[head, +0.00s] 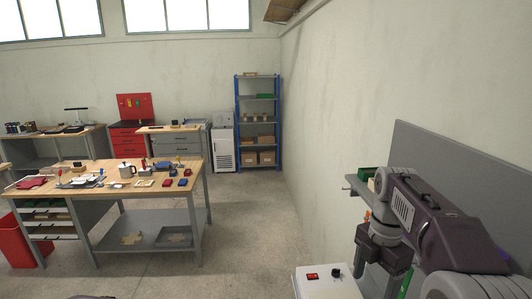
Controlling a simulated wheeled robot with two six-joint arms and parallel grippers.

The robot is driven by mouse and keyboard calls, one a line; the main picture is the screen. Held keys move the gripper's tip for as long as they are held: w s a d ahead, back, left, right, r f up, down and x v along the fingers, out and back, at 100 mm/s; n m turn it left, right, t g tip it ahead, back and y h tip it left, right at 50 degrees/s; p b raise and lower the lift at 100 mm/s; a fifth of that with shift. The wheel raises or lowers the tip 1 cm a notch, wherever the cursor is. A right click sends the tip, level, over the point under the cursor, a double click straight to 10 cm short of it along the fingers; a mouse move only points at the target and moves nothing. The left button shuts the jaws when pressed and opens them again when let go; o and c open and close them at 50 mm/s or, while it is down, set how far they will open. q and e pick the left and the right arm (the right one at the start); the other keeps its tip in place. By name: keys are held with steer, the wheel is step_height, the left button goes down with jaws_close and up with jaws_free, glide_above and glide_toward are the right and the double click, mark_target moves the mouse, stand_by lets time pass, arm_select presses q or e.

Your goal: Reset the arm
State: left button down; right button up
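Neither of my grippers can be made out in the head view. A dark purple and grey jointed arm (430,222) fills the lower right, with a vented grey panel on its side. A small dark shape shows at the bottom edge on the left, too cut off to identify.
A white box (328,283) with a red switch and black knob stands at bottom right, beside a grey panel (470,180). A cluttered wooden workbench (205,168) stands at left, near a red bin (22,240). Blue shelving (237,125) stands behind. The middle floor (250,235) is clear.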

arm_select(q)
step_height(320, 180, down, 11)
steer(key=b, duration=0.9)
steer(key=shift+a+r, duration=0.15)
steer(key=shift+a, duration=0.3)
arm_select(e)
steer(key=s+a+f+m, duration=0.2)
steer(key=s+f+m, duration=0.1)
steer(key=f+m, duration=0.4)
steer(key=s+a+f+m+t, duration=0.1)
steer(key=s+f+m, duration=0.3)
steer(key=f+m, duration=0.4)
steer(key=s+a+f+m, duration=0.4)
steer(key=f+m, duration=0.3)
steer(key=f, duration=0.7)
steer(key=shift+f+m+t, duration=0.2)
steer(key=shift+m+t, duration=0.1)
